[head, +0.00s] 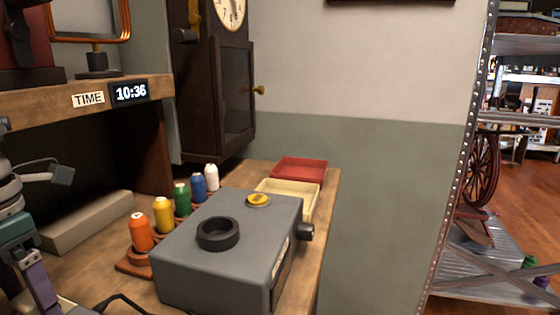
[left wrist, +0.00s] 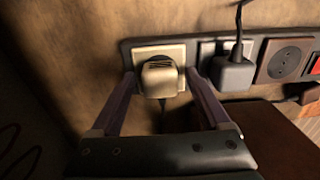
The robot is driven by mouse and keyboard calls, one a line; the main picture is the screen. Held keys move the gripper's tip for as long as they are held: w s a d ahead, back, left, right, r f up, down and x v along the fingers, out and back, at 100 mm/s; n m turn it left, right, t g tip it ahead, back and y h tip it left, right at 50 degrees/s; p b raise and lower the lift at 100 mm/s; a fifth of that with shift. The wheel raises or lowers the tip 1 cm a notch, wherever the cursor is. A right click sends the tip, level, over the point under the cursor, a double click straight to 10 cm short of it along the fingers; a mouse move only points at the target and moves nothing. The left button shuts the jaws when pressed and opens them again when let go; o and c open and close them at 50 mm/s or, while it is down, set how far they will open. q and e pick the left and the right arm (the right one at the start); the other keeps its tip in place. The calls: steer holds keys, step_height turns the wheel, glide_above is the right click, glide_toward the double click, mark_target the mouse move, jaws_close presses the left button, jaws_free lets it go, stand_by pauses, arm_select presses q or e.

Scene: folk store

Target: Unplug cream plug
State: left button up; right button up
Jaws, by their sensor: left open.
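The cream plug (left wrist: 160,76) sits in a cream socket at the left end of a dark socket strip (left wrist: 207,47) in the left wrist view. My left gripper (left wrist: 162,80) is open, with one purple finger on each side of the plug. The fingertips reach close to the socket; I cannot tell whether they touch the plug. The head view does not show the plug clearly. My right gripper is in neither view.
A dark grey plug (left wrist: 235,72) with an upright cord is right of the cream plug. Further right are a brown socket (left wrist: 287,59) and a red switch (left wrist: 315,65). In the head view, a grey machine (head: 205,260) and thread spools (head: 163,215) stand on the bench.

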mark_target(29, 296)
arm_select(q)
steer(key=shift+c, duration=0.3)
jaws_close()
stand_by(0.4)
stand_by(0.3)
steer(key=shift+r+p, duration=2.8)
steer(key=shift+r, duration=0.2)
